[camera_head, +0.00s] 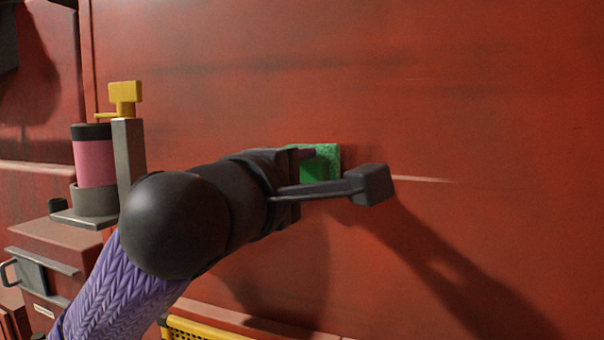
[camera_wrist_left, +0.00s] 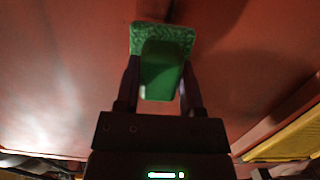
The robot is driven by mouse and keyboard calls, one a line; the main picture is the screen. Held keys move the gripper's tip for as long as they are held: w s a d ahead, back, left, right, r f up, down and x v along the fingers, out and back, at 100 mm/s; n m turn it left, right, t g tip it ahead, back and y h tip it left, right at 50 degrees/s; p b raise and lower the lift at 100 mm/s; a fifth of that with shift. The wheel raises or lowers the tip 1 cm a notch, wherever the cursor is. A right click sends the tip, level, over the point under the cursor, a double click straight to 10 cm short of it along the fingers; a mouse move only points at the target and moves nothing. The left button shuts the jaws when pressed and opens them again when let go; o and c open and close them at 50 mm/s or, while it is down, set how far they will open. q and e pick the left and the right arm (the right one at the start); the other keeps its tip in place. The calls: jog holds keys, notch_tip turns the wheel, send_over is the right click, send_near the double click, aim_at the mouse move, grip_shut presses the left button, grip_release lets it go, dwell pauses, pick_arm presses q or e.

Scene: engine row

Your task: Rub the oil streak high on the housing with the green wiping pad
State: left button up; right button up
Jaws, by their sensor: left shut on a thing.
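The green wiping pad (camera_head: 327,158) is at the red housing (camera_head: 480,110), near the middle of the head view. My left gripper (camera_head: 308,156) is shut on the pad's green grip block, which shows between the fingers (camera_wrist_left: 160,70) in the left wrist view. The textured pad face (camera_wrist_left: 163,37) sticks out beyond the fingertips, at or very near the housing; I cannot tell if it touches. A dark patch shows on the housing just beyond the pad in the wrist view; I cannot tell if it is oil or shadow. My right gripper is not in view.
At the left, a pink cylinder (camera_head: 95,162) stands on a ledge beside a grey post and a yellow fitting (camera_head: 124,97). A yellow grille (camera_head: 195,331) lies low in front. A pale line (camera_head: 425,180) marks the housing right of the pad. The housing face there is clear.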

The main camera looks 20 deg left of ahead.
aim_at(338, 172)
pick_arm(q)
jog(key=shift+w, duration=0.9)
jog(key=shift+d, duration=0.1)
jog(key=shift+d+b, duration=1.05)
jog(key=shift+d, duration=2.85)
jog(key=shift+a+b, duration=1)
jog(key=shift+a, duration=1.35)
jog(key=a+b, duration=0.1)
jog(key=a, duration=0.2)
jog(key=shift+a, duration=0.2)
